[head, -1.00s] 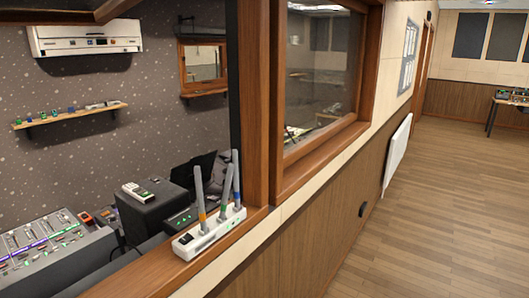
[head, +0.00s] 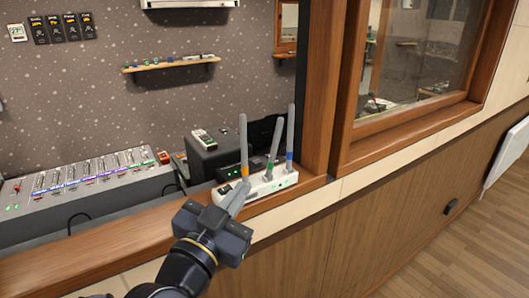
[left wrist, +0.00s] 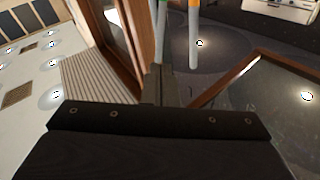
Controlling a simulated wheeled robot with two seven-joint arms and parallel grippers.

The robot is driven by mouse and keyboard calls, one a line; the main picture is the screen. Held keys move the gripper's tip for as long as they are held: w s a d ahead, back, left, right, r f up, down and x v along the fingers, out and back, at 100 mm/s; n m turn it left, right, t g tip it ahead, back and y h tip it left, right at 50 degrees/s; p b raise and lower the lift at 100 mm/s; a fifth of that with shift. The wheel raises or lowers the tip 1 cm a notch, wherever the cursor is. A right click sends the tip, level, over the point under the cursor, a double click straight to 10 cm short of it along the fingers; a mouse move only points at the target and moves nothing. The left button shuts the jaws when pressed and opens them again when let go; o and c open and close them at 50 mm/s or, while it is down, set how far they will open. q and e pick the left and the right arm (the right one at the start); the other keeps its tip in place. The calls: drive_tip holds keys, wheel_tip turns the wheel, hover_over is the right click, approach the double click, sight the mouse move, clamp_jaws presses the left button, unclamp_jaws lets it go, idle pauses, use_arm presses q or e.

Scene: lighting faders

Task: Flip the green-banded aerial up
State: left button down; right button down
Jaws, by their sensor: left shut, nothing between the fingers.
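A white box (head: 258,188) stands on the wooden window ledge and carries three grey aerials. The orange-banded aerial (head: 244,140) and the blue-banded aerial (head: 291,128) stand about upright. The green-banded aerial (head: 274,142) is between them, its tip lower and leaning right in the head view. My left gripper (head: 241,190) is shut and empty, its fingers in front of the box's left part and hiding some of it. In the left wrist view the closed fingers (left wrist: 158,84) point toward the orange-banded aerial (left wrist: 194,42) and the green-banded aerial (left wrist: 163,22). My right gripper is not in view.
The wooden ledge (head: 130,252) runs below the window opening, with a wooden post (head: 320,90) just right of the aerials. Behind stand a dark box (head: 215,160) and a fader desk (head: 90,190). The space above the aerials is clear.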

sight(274, 143)
use_arm(q)
drive_tip(key=p+x, duration=0.3)
drive_tip(key=x, duration=1)
drive_tip(key=shift+w, duration=0.15)
drive_tip(key=w+a+n+p, duration=0.1)
drive_tip(key=w+r+n+g+y+p, duration=0.1)
drive_tip(key=n, duration=0.1)
drive_tip(key=shift+w+a+g+p, duration=0.25)
drive_tip(key=shift+a+g+p, duration=0.05)
drive_tip(key=shift+a, duration=0.1)
